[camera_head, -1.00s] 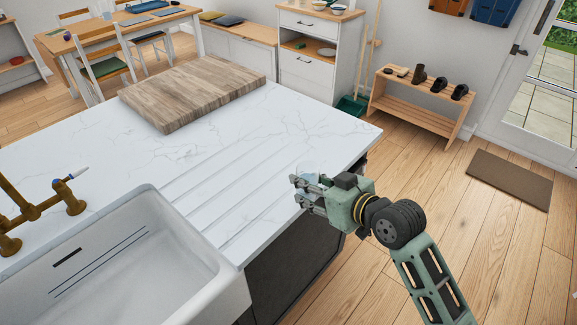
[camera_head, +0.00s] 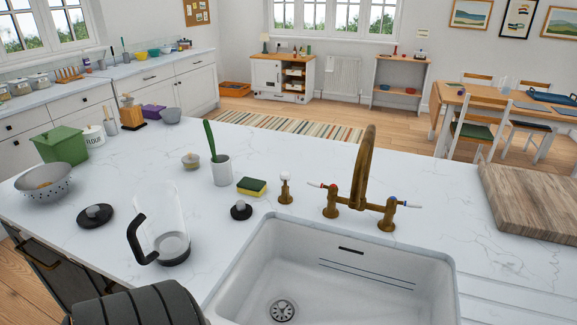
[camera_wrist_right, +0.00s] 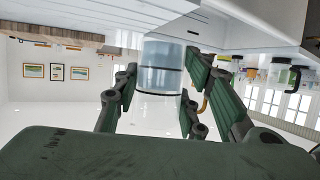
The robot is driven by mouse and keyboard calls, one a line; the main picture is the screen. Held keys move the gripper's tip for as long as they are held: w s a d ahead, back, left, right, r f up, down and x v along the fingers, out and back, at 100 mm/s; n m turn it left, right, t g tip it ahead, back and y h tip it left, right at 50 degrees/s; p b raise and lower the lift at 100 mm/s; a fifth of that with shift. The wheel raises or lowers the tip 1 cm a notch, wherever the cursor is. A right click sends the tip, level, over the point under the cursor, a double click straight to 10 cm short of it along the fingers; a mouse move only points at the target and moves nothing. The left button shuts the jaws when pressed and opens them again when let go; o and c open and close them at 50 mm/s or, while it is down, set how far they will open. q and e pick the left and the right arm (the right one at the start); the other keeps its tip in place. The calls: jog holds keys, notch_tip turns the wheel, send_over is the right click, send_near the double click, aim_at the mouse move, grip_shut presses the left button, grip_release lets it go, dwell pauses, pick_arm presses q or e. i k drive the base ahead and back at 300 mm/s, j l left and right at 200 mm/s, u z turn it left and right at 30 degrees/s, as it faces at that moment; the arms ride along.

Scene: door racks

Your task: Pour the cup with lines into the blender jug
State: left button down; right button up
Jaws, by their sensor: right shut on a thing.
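The clear cup (camera_wrist_right: 162,58) with dark lines around it is between the fingers of my right gripper (camera_wrist_right: 160,84) in the right wrist view. The gripper is shut on it. The clear blender jug (camera_head: 165,215), with a black handle and dark base, stands upright on the white counter left of the sink in the head view. Its top looks open. My right gripper and the cup are out of the head view, and my left gripper is in neither view.
A black lid (camera_head: 96,215) lies left of the jug. A colander (camera_head: 45,188), green box (camera_head: 62,146), small lidded pot (camera_head: 190,161), white crock (camera_head: 221,171) and sponge (camera_head: 251,186) stand around it. The sink (camera_head: 335,275) and brass tap (camera_head: 362,180) are to the right.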

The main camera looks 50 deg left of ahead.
aim_at(159, 210)
jog(key=u, duration=2.55)
